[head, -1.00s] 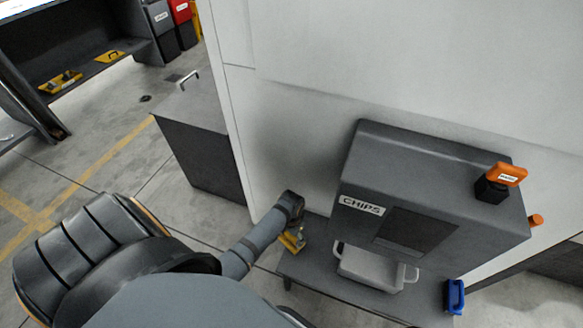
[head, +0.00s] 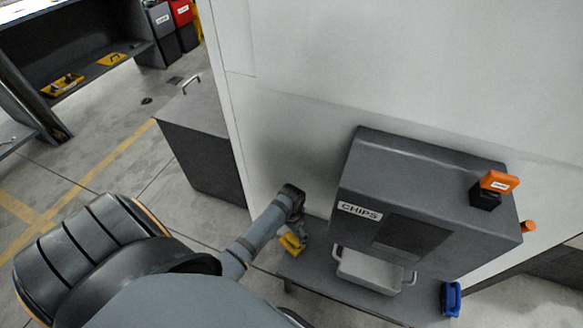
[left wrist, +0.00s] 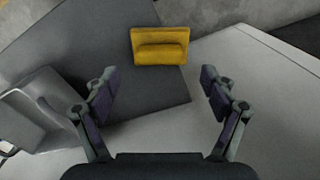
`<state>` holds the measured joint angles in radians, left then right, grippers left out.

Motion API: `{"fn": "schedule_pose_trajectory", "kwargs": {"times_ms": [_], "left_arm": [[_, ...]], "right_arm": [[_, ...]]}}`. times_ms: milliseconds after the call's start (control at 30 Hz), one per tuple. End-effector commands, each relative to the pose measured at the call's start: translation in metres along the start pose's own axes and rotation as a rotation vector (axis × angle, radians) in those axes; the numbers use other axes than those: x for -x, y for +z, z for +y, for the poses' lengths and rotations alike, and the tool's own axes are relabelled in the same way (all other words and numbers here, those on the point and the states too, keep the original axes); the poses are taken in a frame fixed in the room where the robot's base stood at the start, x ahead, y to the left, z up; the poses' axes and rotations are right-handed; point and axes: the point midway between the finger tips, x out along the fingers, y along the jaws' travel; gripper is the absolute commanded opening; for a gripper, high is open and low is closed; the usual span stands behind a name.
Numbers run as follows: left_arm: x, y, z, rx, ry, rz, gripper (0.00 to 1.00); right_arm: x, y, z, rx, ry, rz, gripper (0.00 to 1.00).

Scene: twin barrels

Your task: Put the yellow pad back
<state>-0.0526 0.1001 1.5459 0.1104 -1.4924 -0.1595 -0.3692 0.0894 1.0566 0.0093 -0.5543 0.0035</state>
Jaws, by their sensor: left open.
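The yellow pad (head: 290,243) sits at the left end of the dark grey shelf (head: 340,295) below the CHIPS machine. In the left wrist view the yellow pad (left wrist: 160,50) rests near the shelf's edge, its raised grip facing me. My left gripper (head: 299,228) is just above and beside the pad in the head view. In the left wrist view the left gripper (left wrist: 158,82) is open, with nothing between its fingers; the pad lies beyond the fingertips and looks apart from them. My right gripper is out of view.
The CHIPS machine (head: 425,190) stands right of my left gripper, with a light grey tray (head: 370,272) under it. A blue pad (head: 451,298) is at the shelf's right end. An orange-handled switch (head: 498,183) tops the machine. A dark cabinet (head: 203,150) stands at left.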

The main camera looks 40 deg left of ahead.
Motion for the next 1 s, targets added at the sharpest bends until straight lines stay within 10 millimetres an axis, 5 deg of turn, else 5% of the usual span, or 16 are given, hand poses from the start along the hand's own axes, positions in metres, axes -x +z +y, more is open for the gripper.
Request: {"fn": "schedule_pose_trajectory", "kwargs": {"times_ms": [100, 300, 1000], "left_arm": [[0.034, 0.000, 0.000, 0.000, -0.001, 0.001, 0.84], [0.062, 0.000, 0.000, 0.001, -0.001, -0.001, 0.84], [0.067, 0.000, 0.000, 0.000, 0.000, -0.002, 0.84]], "right_arm": [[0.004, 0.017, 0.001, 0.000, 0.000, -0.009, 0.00], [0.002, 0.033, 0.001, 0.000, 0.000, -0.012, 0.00], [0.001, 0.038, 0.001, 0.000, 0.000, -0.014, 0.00]]}}
